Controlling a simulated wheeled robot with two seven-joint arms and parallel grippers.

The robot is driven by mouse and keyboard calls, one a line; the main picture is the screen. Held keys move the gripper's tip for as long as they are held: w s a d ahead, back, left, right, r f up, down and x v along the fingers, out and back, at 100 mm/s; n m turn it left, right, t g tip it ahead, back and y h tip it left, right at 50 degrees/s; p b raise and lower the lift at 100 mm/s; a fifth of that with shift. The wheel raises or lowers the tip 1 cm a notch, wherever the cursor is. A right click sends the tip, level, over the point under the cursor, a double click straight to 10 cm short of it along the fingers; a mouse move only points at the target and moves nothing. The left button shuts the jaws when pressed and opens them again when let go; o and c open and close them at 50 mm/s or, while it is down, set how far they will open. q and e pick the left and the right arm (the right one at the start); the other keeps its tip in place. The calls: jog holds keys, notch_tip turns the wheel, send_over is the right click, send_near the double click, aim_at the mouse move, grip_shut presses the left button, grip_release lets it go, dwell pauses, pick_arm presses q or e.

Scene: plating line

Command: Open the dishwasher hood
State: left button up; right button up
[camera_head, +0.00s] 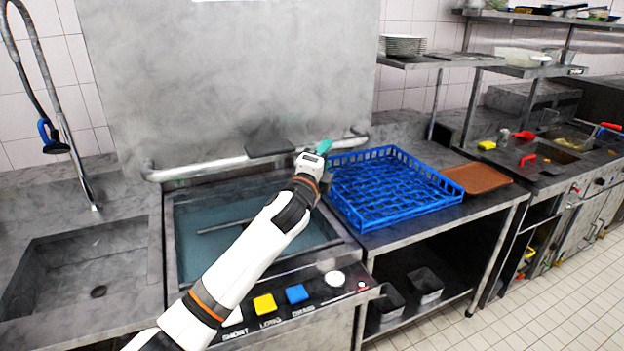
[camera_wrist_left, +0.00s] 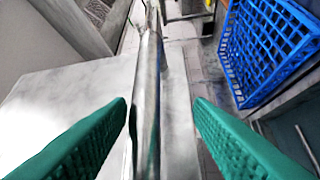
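The dishwasher hood (camera_head: 230,80) is a large grey metal panel. A handle bar (camera_head: 215,168) with a dark grip runs along its lower edge. The hood stands raised, with the wash tank (camera_head: 190,230) and a spray arm showing below it. My left gripper (camera_head: 322,148) is at the right part of the bar. In the left wrist view its green fingers (camera_wrist_left: 160,105) are apart, with the bar (camera_wrist_left: 150,90) running between them and a gap on each side. My right gripper is not in view.
A blue dish rack (camera_head: 385,190) stands on the counter right of the tank, close to my left gripper, with a brown tray (camera_head: 477,178) beyond it. Coloured buttons (camera_head: 264,303) line the machine's front. A sink (camera_head: 80,265) and hose tap (camera_head: 75,150) are at the left.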

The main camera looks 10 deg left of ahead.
pick_arm(q)
jog(key=b+v, duration=0.2)
jog(key=v, duration=0.7)
jog(key=shift+b, duration=0.3)
jog(key=shift+w+r, duration=0.1)
